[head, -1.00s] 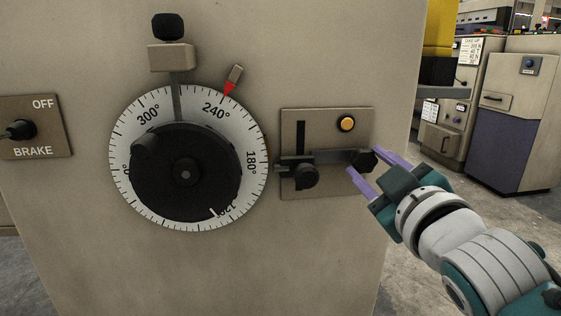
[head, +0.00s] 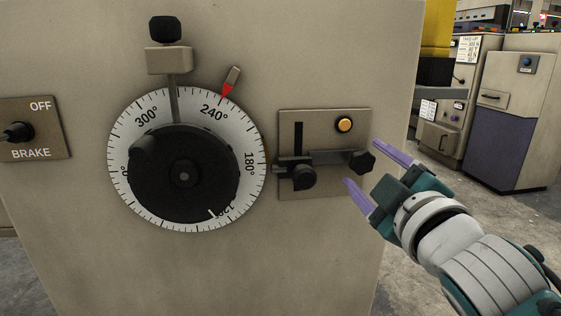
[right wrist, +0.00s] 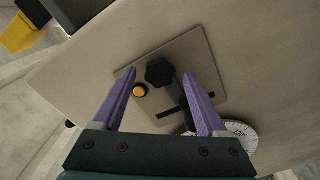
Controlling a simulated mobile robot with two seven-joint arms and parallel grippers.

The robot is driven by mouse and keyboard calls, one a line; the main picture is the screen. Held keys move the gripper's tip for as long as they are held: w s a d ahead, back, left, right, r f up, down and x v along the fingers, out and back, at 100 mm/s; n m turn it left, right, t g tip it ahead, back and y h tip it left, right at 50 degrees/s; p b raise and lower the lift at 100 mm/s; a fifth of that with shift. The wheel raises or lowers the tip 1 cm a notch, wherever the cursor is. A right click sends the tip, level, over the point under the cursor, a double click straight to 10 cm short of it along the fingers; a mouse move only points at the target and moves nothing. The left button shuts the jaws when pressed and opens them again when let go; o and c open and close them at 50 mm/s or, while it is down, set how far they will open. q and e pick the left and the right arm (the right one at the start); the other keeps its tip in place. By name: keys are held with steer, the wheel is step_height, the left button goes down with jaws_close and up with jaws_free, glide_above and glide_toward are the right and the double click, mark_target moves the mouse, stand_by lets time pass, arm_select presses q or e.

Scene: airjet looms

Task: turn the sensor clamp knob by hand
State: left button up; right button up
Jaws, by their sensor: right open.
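A dark lobed knob (head: 362,162), which I take for the sensor clamp knob, sits at the right end of a flat grey bar (head: 330,158) on a small beige plate (head: 282,125). My right gripper (head: 364,164) is open and empty, its purple fingers apart and pointing at this knob from the lower right. In the right wrist view the knob (right wrist: 160,71) shows between and beyond the fingertips (right wrist: 159,73). Its lobes are clear of both fingers there. The bar is partly hidden behind the knob in that view. My left gripper is not in view.
The plate also carries an orange button (head: 345,124) and a round black knob (head: 303,176). A large degree dial (head: 125,185) with a black handwheel (head: 195,200) is to the left. A brake switch (head: 18,131) is at far left. Floor is open right of the panel edge.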

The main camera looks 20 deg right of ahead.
steer(key=p+v, duration=0.1)
steer(key=v, duration=0.4)
steer(key=shift+s+a, duration=0.1)
steer(key=shift+s, duration=0.15)
